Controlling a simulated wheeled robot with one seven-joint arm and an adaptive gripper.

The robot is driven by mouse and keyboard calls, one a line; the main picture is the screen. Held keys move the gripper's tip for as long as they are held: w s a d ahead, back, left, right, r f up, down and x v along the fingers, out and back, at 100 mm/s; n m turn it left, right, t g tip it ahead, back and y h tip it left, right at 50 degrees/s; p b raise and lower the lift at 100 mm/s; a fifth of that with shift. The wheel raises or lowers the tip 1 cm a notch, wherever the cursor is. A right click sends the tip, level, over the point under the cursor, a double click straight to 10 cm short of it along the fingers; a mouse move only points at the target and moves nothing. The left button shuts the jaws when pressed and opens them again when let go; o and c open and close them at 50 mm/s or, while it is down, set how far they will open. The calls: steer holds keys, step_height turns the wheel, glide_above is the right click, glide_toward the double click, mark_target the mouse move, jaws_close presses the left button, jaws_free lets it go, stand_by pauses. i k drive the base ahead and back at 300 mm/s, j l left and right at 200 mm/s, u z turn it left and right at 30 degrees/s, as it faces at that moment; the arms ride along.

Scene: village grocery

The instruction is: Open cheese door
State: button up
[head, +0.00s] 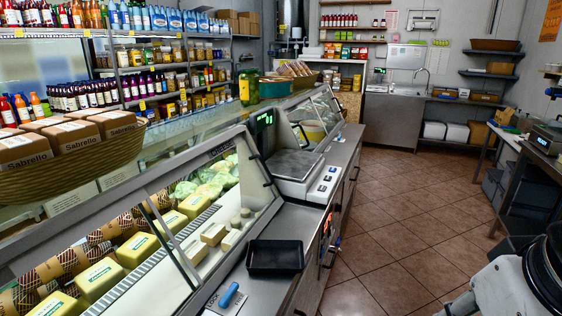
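The refrigerated counter case fills the left foreground, with cheese blocks (139,249) and paler wedges (213,234) inside it. Sloped glass door panels (228,185) in metal frames face the service side, with dark bar handles. A dark diagonal bar crosses the near glass. The panels look shut, but reflections make this hard to tell. Part of my arm, white with a black joint, shows in the bottom right corner, apart from the case. My gripper is not in view.
A black tray (275,257) and a blue-handled tool (229,295) lie on the steel ledge beside the case. A scale (297,168) stands further along. Tiled floor (393,208) is clear between the counter and a right-hand table (531,160). A sink (407,85) is at the back.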

mark_target(153, 187)
steer(key=i+l, duration=0.55)
steer(key=i+l+u, duration=0.1)
steer(key=i+l, duration=0.45)
steer(key=l, duration=0.2)
